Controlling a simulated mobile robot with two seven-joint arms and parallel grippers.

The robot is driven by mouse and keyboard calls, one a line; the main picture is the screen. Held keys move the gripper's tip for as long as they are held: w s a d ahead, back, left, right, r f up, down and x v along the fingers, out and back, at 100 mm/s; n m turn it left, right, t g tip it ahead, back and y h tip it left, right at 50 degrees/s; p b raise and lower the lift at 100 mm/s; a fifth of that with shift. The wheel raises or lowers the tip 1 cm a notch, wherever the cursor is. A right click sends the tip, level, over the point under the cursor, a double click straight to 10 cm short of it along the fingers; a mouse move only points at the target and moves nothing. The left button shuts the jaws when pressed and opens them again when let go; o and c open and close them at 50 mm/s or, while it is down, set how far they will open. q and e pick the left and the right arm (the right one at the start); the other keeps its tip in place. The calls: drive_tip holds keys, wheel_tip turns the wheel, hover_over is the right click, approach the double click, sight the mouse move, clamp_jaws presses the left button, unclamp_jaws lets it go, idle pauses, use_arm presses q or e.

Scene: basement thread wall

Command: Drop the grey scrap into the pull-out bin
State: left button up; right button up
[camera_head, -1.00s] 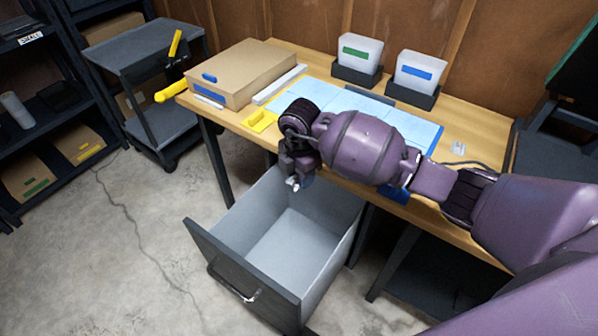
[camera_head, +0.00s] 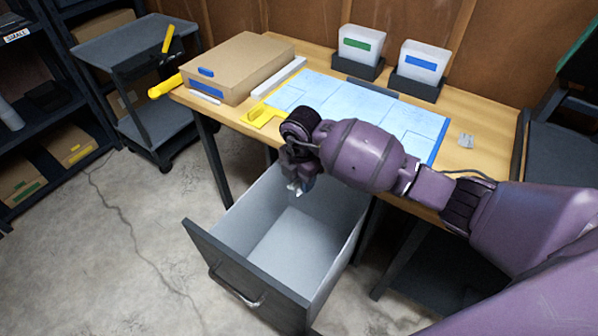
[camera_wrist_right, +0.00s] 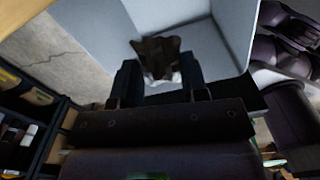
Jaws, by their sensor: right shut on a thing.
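The pull-out bin (camera_head: 238,272) is an open drawer with a dark front and pale grey inner walls, pulled out from under the workbench. My right gripper (camera_head: 299,186) is over the back part of the bin opening, pointing down. In the right wrist view it (camera_wrist_right: 158,82) is shut on a small crumpled scrap (camera_wrist_right: 158,56), which looks dark brown-grey there with a pale lower edge. The bin's pale wall (camera_wrist_right: 215,45) shows behind the scrap. The visible bin floor is bare. My left gripper is not in view.
The workbench (camera_head: 455,185) holds a cardboard box (camera_head: 240,65), a blue sheet (camera_head: 330,95), a yellow bracket (camera_head: 262,115), two white bins in dark holders (camera_head: 420,62) and a small grey piece (camera_head: 466,140). A dark cart (camera_head: 125,50) stands left. Floor left of the bin is clear.

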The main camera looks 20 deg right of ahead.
sight(300, 181)
wheel_tip(300, 181, down, 2)
drive_tip(key=shift+b, duration=0.4)
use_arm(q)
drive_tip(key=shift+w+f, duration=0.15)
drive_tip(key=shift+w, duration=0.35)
use_arm(e)
drive_tip(key=shift+r, duration=0.1)
drive_tip(key=o, duration=1)
drive_tip(key=shift+c, duration=0.2)
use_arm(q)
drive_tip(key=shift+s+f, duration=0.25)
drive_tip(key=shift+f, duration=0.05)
use_arm(e)
wheel_tip(300, 181, up, 10)
drive_tip(key=shift+f+p, duration=0.1)
drive_tip(key=shift+p, duration=1.05)
drive_tip(key=shift+r, duration=0.45)
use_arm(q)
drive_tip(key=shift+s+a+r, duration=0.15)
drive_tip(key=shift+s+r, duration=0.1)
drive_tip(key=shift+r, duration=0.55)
